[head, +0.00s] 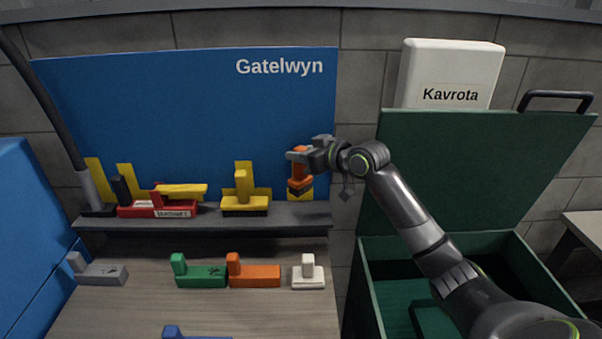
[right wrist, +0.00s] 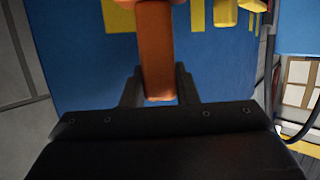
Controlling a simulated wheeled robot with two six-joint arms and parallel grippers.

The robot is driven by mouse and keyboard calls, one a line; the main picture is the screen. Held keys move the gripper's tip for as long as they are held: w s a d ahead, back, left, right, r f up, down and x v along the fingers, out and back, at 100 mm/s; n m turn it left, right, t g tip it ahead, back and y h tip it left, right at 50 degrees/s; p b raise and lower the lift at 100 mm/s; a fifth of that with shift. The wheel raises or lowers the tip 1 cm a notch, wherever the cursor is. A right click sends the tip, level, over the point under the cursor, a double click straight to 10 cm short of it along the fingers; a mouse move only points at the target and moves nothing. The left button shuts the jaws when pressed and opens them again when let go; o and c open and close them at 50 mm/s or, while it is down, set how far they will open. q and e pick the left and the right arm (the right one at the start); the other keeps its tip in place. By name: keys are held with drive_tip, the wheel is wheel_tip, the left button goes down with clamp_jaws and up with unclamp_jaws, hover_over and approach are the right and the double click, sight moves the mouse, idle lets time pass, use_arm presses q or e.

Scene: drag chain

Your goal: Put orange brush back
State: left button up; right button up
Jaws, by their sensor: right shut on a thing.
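My right gripper (head: 308,153) is shut on an orange brush (head: 299,182). The brush is held upright, in front of the blue board at the right end of the grey shelf (head: 285,221). A yellow patch (head: 305,195) on the board shows behind and below the brush. In the right wrist view, the brush's orange handle (right wrist: 157,60) stands between the two fingers (right wrist: 158,88). I cannot tell whether the brush's base touches the shelf. My left gripper is not in view.
A yellow brush (head: 244,203) and a red item (head: 150,210) stand on the shelf. Green (head: 200,275), orange (head: 255,275), white (head: 308,277) and grey (head: 102,274) brush-shaped pieces lie on the table below. An open green bin (head: 372,290) stands at the right.

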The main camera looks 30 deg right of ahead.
sight(305, 178)
wheel_tip(305, 178, down, 3)
drive_tip(key=shift+s+f+p, duration=0.1)
drive_tip(key=shift+p, duration=0.35)
wheel_tip(305, 178, down, 3)
drive_tip(key=shift+f+p, duration=0.1)
drive_tip(key=shift+p, duration=0.7)
drive_tip(key=shift+w+f, duration=0.2)
drive_tip(key=shift+f, duration=0.1)
drive_tip(key=shift+f, duration=0.1)
drive_tip(key=o, duration=1)
